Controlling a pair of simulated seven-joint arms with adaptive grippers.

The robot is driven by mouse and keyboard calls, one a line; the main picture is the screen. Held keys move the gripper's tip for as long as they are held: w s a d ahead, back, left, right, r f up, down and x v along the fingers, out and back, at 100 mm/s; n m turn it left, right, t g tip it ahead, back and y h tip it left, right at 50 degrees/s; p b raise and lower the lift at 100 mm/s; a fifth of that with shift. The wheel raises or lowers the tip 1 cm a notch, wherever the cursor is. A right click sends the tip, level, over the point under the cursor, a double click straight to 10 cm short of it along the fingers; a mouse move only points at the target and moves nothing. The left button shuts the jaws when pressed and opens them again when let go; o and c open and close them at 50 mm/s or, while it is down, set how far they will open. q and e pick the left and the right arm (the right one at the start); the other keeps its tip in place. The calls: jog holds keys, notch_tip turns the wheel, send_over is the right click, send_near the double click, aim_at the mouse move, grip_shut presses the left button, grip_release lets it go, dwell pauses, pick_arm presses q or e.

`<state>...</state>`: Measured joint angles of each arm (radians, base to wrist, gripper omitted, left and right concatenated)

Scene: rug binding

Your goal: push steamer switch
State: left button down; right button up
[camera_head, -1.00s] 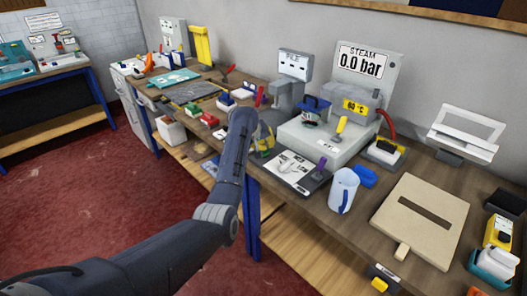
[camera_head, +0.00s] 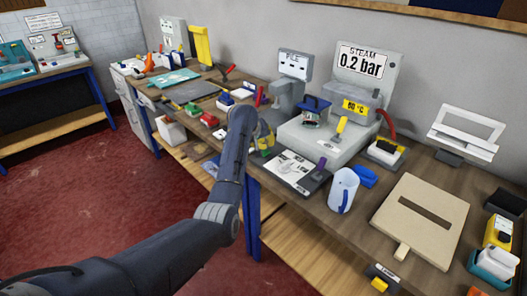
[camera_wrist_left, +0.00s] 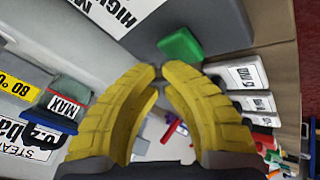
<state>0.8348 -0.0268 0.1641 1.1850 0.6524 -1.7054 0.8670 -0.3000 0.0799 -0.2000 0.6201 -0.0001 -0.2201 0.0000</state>
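The grey steamer (camera_head: 330,138) stands on the bench, with a panel reading STEAM 0.2 bar (camera_head: 361,60) and a yellow temperature display (camera_head: 356,107). My left gripper (camera_head: 265,144) is at the steamer's left side, partly hidden behind my forearm. In the left wrist view its yellow fingers (camera_wrist_left: 158,72) curve together, tips nearly meeting, with nothing between them. A green switch-like block (camera_wrist_left: 180,45) lies just beyond the tips on a grey surface; I cannot tell whether they touch. The switch is not visible in the head view. My right gripper is not in view.
A grey press (camera_head: 292,80) is behind my gripper. The bench is crowded.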

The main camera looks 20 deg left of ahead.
pick_arm(q)
jog(key=shift+r, duration=0.45)
notch_tip(320, 180, up, 6)
dwell(0.8)
dwell(1.2)
